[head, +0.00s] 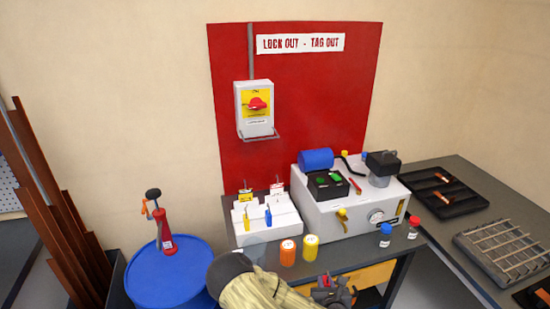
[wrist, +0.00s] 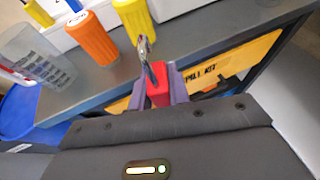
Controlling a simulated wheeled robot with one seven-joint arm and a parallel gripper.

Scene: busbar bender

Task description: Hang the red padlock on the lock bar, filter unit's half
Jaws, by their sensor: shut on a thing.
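The red padlock (wrist: 158,88) is between the fingers of my gripper (wrist: 158,92) in the wrist view, with its metal shackle (wrist: 146,52) pointing away from the palm. My gripper (head: 334,291) is shut on it, low at the front edge of the bench in the head view, where the padlock is hard to make out. A grey bar (head: 262,138) runs under the white switch box (head: 254,108) on the red board, well above and left of my gripper. No padlock shows on it. I cannot tell which half is the filter unit's.
The bench holds a white rack (head: 268,229) with tags, orange (head: 288,252) and yellow (head: 311,247) containers, a white machine (head: 325,205), and blue (head: 385,235) and red-capped (head: 414,228) bottles. A blue drum (head: 150,277) stands left. A clear beaker (wrist: 35,58) shows in the wrist view.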

